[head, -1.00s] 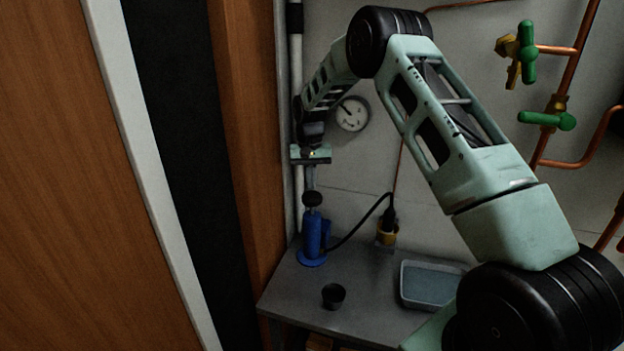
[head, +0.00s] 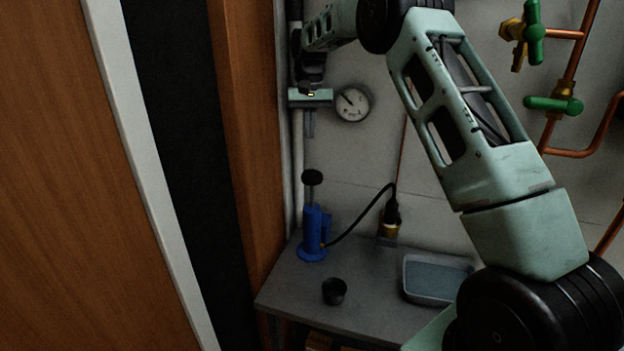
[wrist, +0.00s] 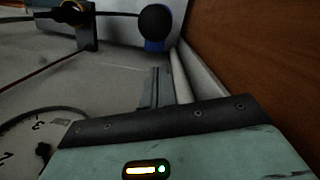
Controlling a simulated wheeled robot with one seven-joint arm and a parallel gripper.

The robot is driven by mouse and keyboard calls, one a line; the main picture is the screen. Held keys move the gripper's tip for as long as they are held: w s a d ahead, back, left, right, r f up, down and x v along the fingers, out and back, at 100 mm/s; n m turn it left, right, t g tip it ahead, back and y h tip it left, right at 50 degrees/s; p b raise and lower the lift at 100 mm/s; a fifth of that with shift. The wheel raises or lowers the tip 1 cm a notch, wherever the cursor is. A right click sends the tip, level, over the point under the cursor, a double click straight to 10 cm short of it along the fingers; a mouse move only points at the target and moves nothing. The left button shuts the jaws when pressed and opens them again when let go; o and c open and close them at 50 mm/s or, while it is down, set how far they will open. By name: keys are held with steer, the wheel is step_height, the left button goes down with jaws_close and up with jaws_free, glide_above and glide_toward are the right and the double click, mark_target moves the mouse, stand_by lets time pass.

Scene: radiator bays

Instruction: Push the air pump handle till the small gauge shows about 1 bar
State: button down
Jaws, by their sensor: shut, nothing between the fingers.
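The blue air pump (head: 312,237) stands upright at the back left of the grey bench. Its black handle knob (head: 312,177) is raised, with a length of rod showing below it. The knob (wrist: 155,22) also shows in the wrist view, beyond the fingers. My gripper (head: 309,132) is shut and empty, pointing down above the knob with a clear gap. The small round gauge (head: 352,103) is on the wall right of my gripper. Its needle points to the upper left; the numbers are too small to read there. The wrist view shows only part of the gauge (wrist: 38,148).
A black hose runs from the pump to a brass fitting (head: 389,226). A black cup (head: 334,291) and a grey tray (head: 437,279) are on the bench (head: 300,290). A wooden panel (head: 245,180) stands close on the left. Copper pipes with green-handled valves (head: 553,104) are at right.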

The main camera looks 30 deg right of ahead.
steer(key=r, duration=0.5)
steer(key=shift+w+d, duration=0.15)
steer(key=shift+w, duration=0.1)
stand_by(1.2)
